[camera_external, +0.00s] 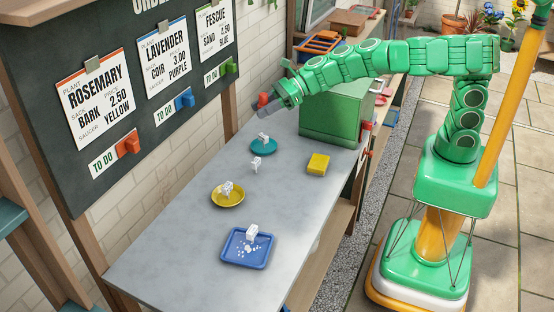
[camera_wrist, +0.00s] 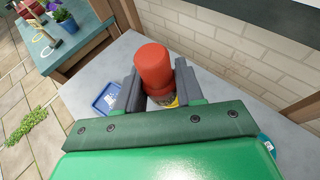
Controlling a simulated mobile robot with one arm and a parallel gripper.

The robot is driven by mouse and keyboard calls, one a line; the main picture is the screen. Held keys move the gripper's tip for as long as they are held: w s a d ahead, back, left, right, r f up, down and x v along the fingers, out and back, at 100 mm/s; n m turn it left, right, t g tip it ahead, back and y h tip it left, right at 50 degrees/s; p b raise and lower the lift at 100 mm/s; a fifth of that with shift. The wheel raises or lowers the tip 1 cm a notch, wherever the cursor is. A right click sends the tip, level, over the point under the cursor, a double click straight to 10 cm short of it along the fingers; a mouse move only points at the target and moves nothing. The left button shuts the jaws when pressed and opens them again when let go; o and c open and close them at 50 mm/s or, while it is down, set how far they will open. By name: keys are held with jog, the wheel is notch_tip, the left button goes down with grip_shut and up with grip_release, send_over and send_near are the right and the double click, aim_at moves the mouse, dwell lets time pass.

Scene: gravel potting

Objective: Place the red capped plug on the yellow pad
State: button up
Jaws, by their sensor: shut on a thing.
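The red capped plug (camera_wrist: 155,70) is between the two dark fingers of my gripper (camera_wrist: 157,88), which is shut on it. In the external view the plug (camera_external: 263,100) shows as a small red shape beside my gripper (camera_external: 270,108), above the far end of the table by the chalkboard. The yellow pad (camera_external: 318,164) is a small flat block lying on the table in front of the green box, to the right of and below my gripper in the picture. Its top looks bare. I cannot make it out in the wrist view.
The grey table (camera_external: 180,230) holds a teal saucer (camera_external: 272,150), a yellow saucer (camera_external: 240,202) and a blue tray (camera_external: 231,261), with white pieces on or by them. The green box (camera_external: 330,118) stands at the back right. A chalkboard (camera_external: 135,130) borders the left.

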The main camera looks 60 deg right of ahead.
jog(key=w+m+t+h, duration=0.2)
jog(key=m, duration=0.1)
jog(key=m+g+h, duration=0.2)
jog(key=m+h, duration=1.4)
jog(key=h, duration=0.2)
send_over(319, 161)
notch_tip(319, 161, down, 26)
jog(key=shift+r, duration=0.1)
dwell(0.5)
jog(key=o, duration=1)
